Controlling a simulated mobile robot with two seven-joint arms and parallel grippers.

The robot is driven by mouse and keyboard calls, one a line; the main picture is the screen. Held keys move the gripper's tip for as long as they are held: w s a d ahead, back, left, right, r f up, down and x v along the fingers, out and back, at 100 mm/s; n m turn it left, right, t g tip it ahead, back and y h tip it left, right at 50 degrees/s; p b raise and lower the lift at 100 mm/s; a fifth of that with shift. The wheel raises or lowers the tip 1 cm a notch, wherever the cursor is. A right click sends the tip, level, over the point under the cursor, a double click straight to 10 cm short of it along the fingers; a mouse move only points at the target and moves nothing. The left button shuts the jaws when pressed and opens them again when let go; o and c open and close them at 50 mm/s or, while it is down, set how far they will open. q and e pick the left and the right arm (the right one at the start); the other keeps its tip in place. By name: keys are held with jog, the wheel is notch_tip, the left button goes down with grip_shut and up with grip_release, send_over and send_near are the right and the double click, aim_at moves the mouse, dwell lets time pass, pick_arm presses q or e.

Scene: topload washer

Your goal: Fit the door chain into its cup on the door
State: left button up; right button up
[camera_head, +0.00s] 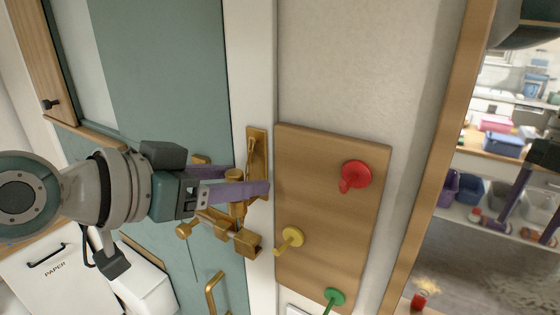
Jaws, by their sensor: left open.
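My left gripper (252,180) comes in from the left with its two purple fingers apart around a brass knob-like piece (235,178). I cannot tell whether the fingers touch it. A tall brass plate (257,150) sits on the white frame just beyond the fingertips. Below the fingers are a brass arm with a round end (184,230) and a square brass block (247,243), near the teal door's (165,70) edge. The gripper partly hides these fittings, so I cannot tell chain from cup. At the right edge, dark parts with purple bars (520,185) look like my right gripper, cut off.
A wooden board (325,215) with red (355,175), yellow (291,238) and green (334,297) hooks hangs right of the frame. A brass door handle (215,294) is below. A white paper bin (55,280) stands lower left. Shelves with tubs show through the wooden-framed opening at right.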

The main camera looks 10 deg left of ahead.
pick_arm(q)
jog(key=shift+w+d, duration=0.1)
grip_shut()
dwell(0.5)
